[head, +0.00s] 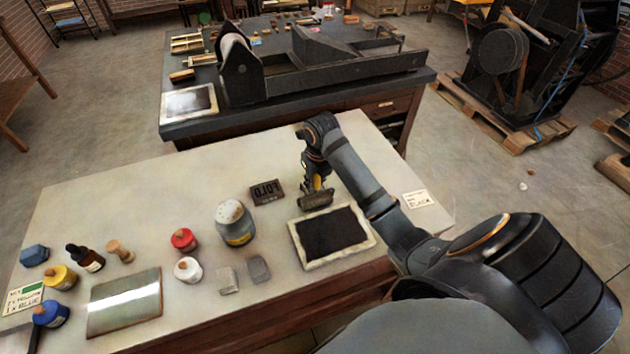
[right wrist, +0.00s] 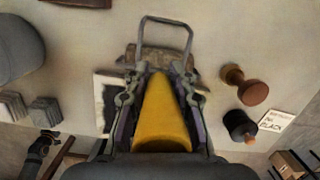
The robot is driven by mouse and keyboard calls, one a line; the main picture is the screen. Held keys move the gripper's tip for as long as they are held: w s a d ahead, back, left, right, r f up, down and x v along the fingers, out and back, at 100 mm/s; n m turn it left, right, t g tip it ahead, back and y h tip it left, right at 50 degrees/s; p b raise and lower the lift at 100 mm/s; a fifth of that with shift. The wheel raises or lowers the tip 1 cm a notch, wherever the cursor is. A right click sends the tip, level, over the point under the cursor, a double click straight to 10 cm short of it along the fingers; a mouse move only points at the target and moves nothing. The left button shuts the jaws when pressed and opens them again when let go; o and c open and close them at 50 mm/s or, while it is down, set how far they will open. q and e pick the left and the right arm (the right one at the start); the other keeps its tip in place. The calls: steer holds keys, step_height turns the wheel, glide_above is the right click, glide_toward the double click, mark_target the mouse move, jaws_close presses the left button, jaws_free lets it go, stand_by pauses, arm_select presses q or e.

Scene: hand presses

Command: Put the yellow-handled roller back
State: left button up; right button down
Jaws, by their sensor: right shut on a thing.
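The yellow-handled roller has its handle (right wrist: 163,115) between the fingers of my right gripper (right wrist: 160,95). In the head view its grey-brown cylinder (head: 315,200) hangs just behind the framed black ink slab (head: 331,234). My right gripper (head: 318,180) points down and is shut on the roller. In the right wrist view the roller's wire frame (right wrist: 166,20) shows beyond the jaws, and the slab's pale edge (right wrist: 104,105) lies to the left. I cannot tell whether the cylinder touches the table.
A FOLD type block (head: 267,192), a grey jar (head: 234,223) and grey blocks (head: 258,269) stand left of the slab. A wooden-handled stamp (right wrist: 246,86), a black bottle (right wrist: 240,126) and a card (head: 418,199) are to the right. The back left tabletop is clear.

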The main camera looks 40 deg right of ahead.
steer(key=shift+f, duration=0.15)
steer(key=shift+c, duration=2)
jaws_free()
step_height(320, 180, up, 8)
steer(key=p, duration=0.8)
